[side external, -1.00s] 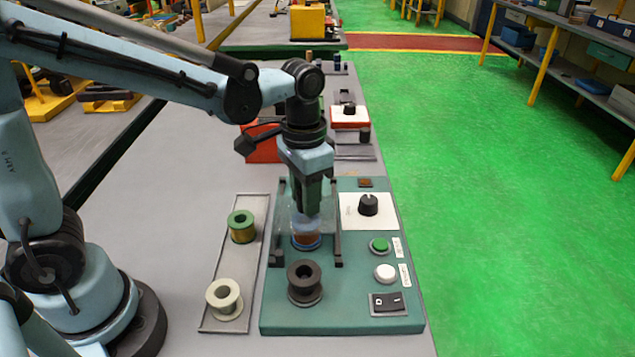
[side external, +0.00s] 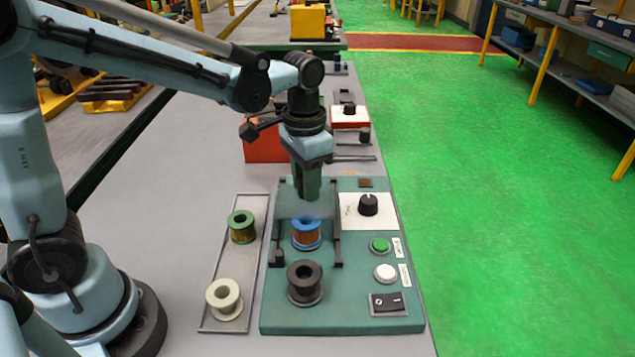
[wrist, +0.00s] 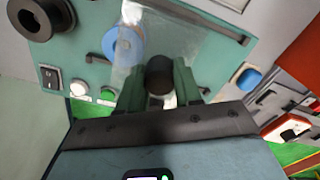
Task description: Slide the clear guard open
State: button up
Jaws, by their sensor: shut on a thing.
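The clear guard (side external: 305,208) is a see-through cover between two black rails on the green machine base (side external: 345,318). In the wrist view the guard (wrist: 180,35) is a faint pane overlapping part of the blue spool. My gripper (wrist: 160,88) is shut on a dark round knob (wrist: 159,75) at the guard. In the side view my gripper (side external: 306,197) is over the guard, its fingertips partly hidden. The blue spool with copper wire (side external: 306,234) stands upright at the guard's near edge, mostly uncovered; it also shows in the wrist view (wrist: 124,46).
A black spool (side external: 304,283) stands in front of the rails. A tray (side external: 210,322) at left holds a green and a white spool. A dial (side external: 368,205), green button (side external: 380,245), white button (side external: 385,273) and rocker switch (side external: 389,303) line the right side.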

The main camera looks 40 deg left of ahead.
jog(key=w+a, duration=0.4)
jog(key=w, duration=0.1)
jog(key=shift+a, duration=0.4)
jog(key=o, duration=0.8)
jog(key=shift+s, duration=0.1)
jog(key=shift+c, duration=0.2)
jog(key=shift+r, duration=0.1)
jog(key=shift+r, duration=2.9)
jog(key=shift+s, duration=0.1)
jog(key=s+f+n+t, duration=0.2)
jog(key=s+t, duration=0.5)
jog(key=s, duration=0.5)
jog(key=shift+s+f+n, duration=0.15)
jog(key=shift+s+n, duration=0.15)
jog(key=shift+n, duration=0.2)
